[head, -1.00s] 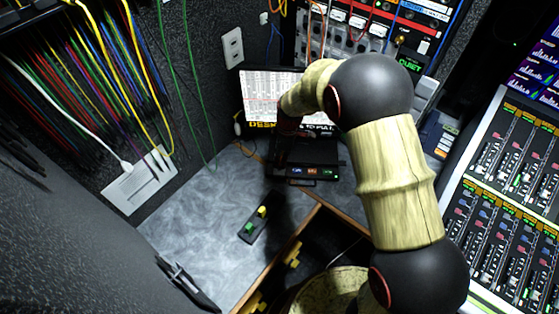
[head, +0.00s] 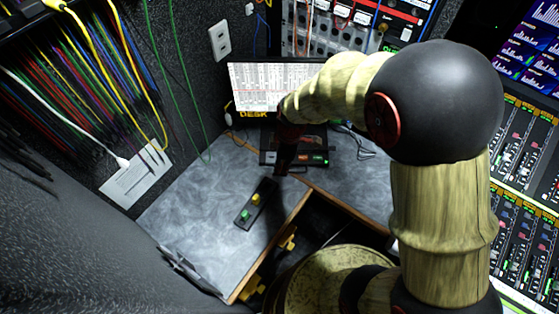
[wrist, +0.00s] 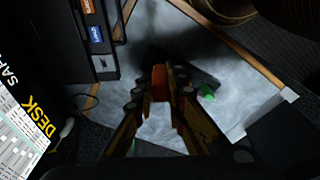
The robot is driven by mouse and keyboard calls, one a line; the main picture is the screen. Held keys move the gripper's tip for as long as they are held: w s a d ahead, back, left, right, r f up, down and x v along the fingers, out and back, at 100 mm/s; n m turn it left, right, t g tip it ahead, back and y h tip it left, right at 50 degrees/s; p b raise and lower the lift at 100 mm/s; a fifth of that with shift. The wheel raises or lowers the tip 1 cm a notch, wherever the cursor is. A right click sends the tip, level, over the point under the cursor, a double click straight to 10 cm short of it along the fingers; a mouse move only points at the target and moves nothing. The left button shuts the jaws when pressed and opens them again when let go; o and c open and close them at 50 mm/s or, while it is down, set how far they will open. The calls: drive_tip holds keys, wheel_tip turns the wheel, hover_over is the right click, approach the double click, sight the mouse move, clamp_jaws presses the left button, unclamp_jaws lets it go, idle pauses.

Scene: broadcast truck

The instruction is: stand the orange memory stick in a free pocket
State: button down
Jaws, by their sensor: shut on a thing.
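My gripper (wrist: 160,92) is shut on the orange memory stick (wrist: 159,78), which shows between the fingertips in the wrist view. In the head view my gripper (head: 283,168) is a dark shape above the grey desk, just beyond the black pocket block (head: 268,190); the stick cannot be made out there. The block lies slantwise on the desk. A green stick (head: 245,215) and a yellow stick (head: 256,199) stand in it. In the wrist view the block (wrist: 205,80) is partly hidden behind the fingers, with the green stick (wrist: 207,92) at their right. Free pockets are not clear.
A black device with coloured labels (head: 312,160) stands at the desk's back, before a screen (head: 255,88). The desk (head: 190,215) is clear left of the block. Its wooden edge (head: 290,220) borders a dark recess at the right. A cable-filled wall panel stands at left.

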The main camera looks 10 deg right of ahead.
drive_tip(key=w+a+f+n+g+b, duration=0.1)
drive_tip(key=a+f+n+b, duration=0.2)
drive_tip(key=n, duration=0.9)
drive_tip(key=shift+w+a+f+b, duration=0.3)
drive_tip(key=shift+a+f, duration=0.25)
drive_tip(key=shift+a, duration=0.35)
drive_tip(key=shift+h, duration=0.3)
drive_tip(key=shift+f+b, duration=1.85)
drive_tip(key=shift+f, duration=1.05)
drive_tip(key=shift+f+b, duration=1)
drive_tip(key=shift+f, duration=0.7)
drive_tip(key=c, duration=1.8)
unclamp_jaws()
drive_tip(key=shift+s, duration=0.1)
